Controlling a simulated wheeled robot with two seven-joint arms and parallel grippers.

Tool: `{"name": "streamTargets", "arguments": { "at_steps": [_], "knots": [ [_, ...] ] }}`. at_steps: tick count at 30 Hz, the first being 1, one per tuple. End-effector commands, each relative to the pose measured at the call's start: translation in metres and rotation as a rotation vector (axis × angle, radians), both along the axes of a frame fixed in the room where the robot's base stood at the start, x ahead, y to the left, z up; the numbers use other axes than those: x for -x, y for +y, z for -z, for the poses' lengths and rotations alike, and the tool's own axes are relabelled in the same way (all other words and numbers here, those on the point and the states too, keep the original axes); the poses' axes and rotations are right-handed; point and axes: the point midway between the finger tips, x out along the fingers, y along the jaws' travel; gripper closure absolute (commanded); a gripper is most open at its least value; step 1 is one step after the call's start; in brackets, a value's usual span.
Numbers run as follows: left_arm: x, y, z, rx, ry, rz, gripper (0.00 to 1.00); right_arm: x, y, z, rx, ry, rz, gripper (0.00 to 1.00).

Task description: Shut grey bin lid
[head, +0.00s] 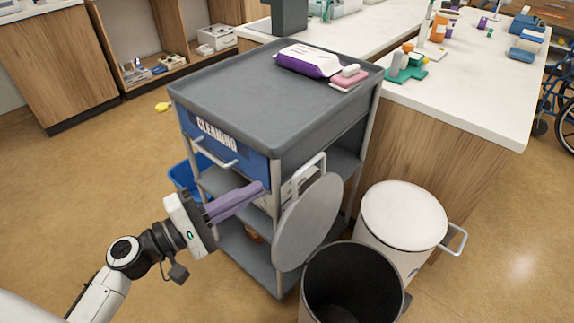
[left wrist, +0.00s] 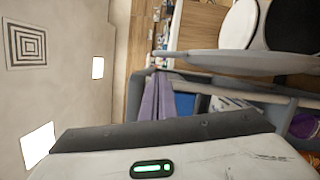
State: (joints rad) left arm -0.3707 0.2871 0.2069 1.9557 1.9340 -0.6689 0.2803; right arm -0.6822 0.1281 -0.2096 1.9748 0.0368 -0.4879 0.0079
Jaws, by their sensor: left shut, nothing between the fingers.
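The grey bin (head: 350,290) stands open in the front middle of the head view, with its dark inside showing. Its round grey lid (head: 308,222) stands raised, nearly upright, at the bin's left side. In the left wrist view the lid (left wrist: 235,63) shows almost edge-on, beside the dark bin opening (left wrist: 292,25). My left gripper (head: 262,187) is shut and empty, its purple fingers pointing right towards the lid's back side. In the head view there is a gap between fingertips and lid; in the left wrist view the fingertips (left wrist: 156,76) lie near the lid's edge. My right gripper is out of view.
A grey cleaning cart (head: 240,95) stands just behind the lid and close to my left gripper. A white lidded bin (head: 402,217) stands right of the grey bin. A counter (head: 470,90) is behind at the right. The floor at left is mostly clear.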

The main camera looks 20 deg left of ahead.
Motion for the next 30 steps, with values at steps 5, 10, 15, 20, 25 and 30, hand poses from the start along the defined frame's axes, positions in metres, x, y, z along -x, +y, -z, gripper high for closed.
{"name": "streamTargets", "arguments": {
  "at_steps": [5, 10, 15, 20, 25, 30],
  "knots": [
    [-0.017, -0.009, -0.007, 0.017, -0.004, 0.0, 1.0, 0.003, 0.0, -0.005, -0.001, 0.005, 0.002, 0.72],
    [-0.043, -0.027, -0.01, 0.014, -0.005, 0.002, 1.0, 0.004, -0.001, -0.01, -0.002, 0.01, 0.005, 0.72],
    [-0.066, -0.043, -0.011, 0.015, -0.004, 0.0, 1.0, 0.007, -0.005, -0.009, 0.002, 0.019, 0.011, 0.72],
    [-0.079, -0.052, -0.01, 0.013, -0.003, 0.0, 1.0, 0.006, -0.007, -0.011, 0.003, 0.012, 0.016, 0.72],
    [-0.082, -0.055, -0.009, 0.011, -0.002, 0.0, 1.0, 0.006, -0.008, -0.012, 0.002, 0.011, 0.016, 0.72],
    [-0.082, -0.054, -0.009, 0.012, -0.002, -0.001, 1.0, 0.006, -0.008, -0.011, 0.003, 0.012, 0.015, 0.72]
  ]
}}
